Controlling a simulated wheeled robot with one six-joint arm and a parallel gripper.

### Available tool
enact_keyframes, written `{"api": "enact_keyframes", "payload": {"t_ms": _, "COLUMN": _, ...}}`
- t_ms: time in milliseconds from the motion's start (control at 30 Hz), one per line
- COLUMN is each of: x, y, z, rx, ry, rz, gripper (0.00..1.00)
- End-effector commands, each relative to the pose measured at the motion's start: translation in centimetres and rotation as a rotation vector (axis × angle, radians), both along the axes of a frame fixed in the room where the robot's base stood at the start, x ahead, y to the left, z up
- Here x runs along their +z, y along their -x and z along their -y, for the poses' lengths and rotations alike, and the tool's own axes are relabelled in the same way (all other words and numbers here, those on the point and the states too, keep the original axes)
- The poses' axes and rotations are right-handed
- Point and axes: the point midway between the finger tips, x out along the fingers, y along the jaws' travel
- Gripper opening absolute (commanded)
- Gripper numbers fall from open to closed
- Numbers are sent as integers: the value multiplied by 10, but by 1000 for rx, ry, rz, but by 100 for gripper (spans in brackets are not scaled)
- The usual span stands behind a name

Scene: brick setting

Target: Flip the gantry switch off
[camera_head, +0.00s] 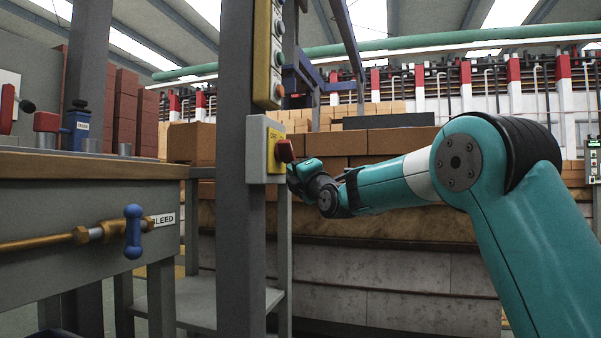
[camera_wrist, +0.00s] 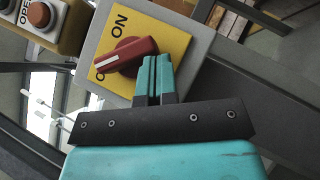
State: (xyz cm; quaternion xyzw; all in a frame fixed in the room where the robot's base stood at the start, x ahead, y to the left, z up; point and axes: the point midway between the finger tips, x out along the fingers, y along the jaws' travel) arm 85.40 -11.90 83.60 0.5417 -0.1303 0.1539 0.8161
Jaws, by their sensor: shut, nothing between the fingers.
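The gantry switch is a grey box (camera_head: 256,151) with a yellow plate on a grey post, and it also shows in the wrist view (camera_wrist: 88,50). Its red knob (camera_head: 285,150) sticks out from the plate. In the wrist view the red knob (camera_wrist: 125,57) has a white line on its left end, pointing to the lower left, away from "ON" and by a label starting with "O", mostly hidden. My gripper (camera_wrist: 153,62) is shut and empty, its teal fingertips at the knob's right end; contact is unclear. In the head view my gripper (camera_head: 292,170) is just below the knob.
A yellow button panel (camera_head: 268,55) is above the switch on the same post (camera_head: 240,230). A bench (camera_head: 80,172) with a brass pipe and blue valve handle (camera_head: 133,231) stands at left. Stacked bricks (camera_head: 375,142) are behind my arm.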

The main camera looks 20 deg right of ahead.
Motion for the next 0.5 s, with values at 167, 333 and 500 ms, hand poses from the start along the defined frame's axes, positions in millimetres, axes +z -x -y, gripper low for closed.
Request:
{"api": "enact_keyframes", "payload": {"t_ms": 167, "x": -24, "y": 8, "z": -12, "rx": 4, "ry": -1, "rz": 0, "gripper": 0}}
{"api": "enact_keyframes", "payload": {"t_ms": 333, "x": -32, "y": 28, "z": -13, "rx": -2, "ry": 0, "rz": -4, "gripper": 0}}
{"api": "enact_keyframes", "payload": {"t_ms": 500, "x": -51, "y": 58, "z": -7, "rx": -1, "ry": -2, "rz": -5, "gripper": 0}}
